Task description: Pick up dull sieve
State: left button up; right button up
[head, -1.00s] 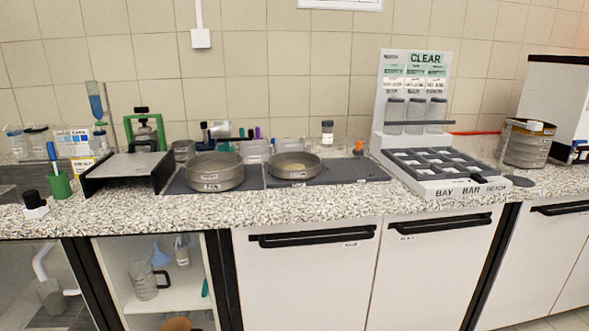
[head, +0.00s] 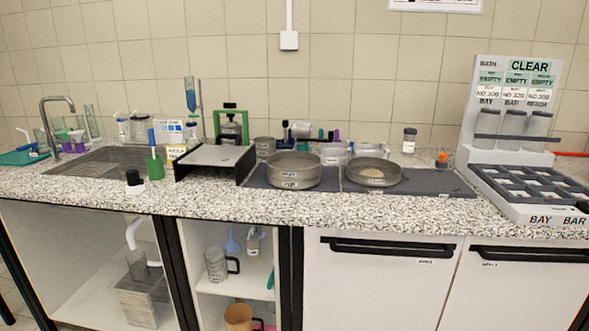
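Two round metal sieves stand on dark mats on the speckled counter in the head view. The left sieve (head: 294,174) is deeper, with a label on its front wall. The right sieve (head: 372,173) is shallower and shows a tan patch inside, with a small label on its front. The labels are too small to read, so I cannot tell which sieve is the dull one. Neither of my grippers is in view.
A grey-topped stand (head: 214,160) is left of the sieves. A sink (head: 105,162) lies farther left. A white rack (head: 510,140) marked CLEAR, with jars and a dark grid, stands at the right. Small containers sit behind the sieves.

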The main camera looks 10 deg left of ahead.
aim_at(371, 172)
jog(key=i+l+u, duration=0.45)
jog(key=l, duration=0.2)
jog(key=i+l+u, duration=0.2)
jog(key=l, duration=0.2)
jog(key=l+u, duration=0.25)
jog(key=l, duration=0.1)
